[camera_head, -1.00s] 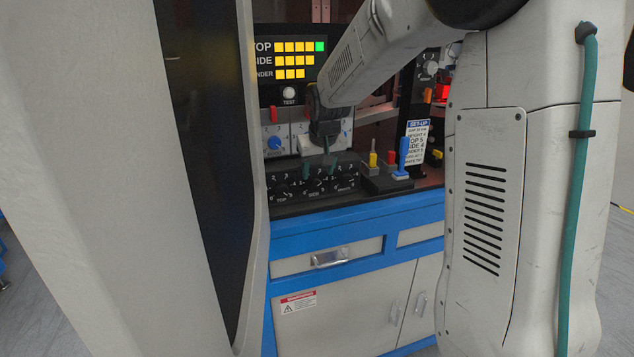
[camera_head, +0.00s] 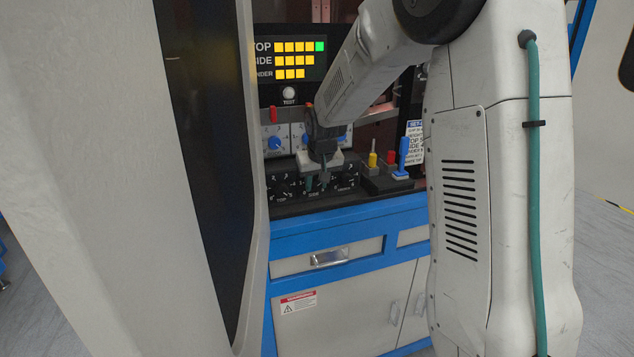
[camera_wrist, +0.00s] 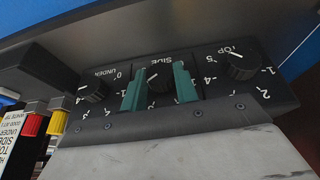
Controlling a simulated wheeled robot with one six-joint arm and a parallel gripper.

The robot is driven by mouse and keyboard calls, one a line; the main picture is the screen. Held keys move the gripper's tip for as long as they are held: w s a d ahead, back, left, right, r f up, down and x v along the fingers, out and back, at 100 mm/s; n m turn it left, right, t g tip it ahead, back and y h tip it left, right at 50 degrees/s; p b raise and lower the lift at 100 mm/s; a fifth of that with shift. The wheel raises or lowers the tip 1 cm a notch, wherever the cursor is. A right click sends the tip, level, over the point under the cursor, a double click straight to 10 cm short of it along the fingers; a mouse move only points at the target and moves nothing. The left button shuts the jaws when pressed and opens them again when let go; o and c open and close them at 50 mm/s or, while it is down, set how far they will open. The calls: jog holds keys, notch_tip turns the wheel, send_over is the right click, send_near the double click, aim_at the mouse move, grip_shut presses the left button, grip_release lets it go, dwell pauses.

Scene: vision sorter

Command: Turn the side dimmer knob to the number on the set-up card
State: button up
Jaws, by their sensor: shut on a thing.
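The side dimmer knob (camera_wrist: 160,83) is black with a white pointer line. It is the middle knob on the black dimmer panel (camera_wrist: 215,99), under the label SIDE, seen upside down in the wrist view. My gripper (camera_wrist: 158,88) has its green fingers on both sides of this knob and is shut on it. In the head view my gripper (camera_head: 316,182) reaches down to the panel and hides the knob. I cannot tell which number the pointer marks. The set-up card (camera_head: 413,143) is partly hidden by my arm; its SIDE line appears to read 4.
The top knob (camera_wrist: 241,66) and under knob (camera_wrist: 94,91) flank the side knob closely. A display (camera_head: 288,58) shows lit bars for top, side and under.

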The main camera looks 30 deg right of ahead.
jog(key=shift+s+d+f+m+y, duration=0.1)
jog(key=shift+d+m+y, duration=0.05)
jog(key=shift+y, duration=0.4)
jog(key=shift+d+m+y, duration=0.1)
jog(key=shift+m+y, duration=0.05)
jog(key=shift+y, duration=0.4)
jog(key=shift+d+t+y, duration=0.1)
jog(key=shift+t+y, duration=0.3)
jog(key=shift+y, duration=0.6)
jog(key=o, duration=1)
jog(key=v, duration=0.8)
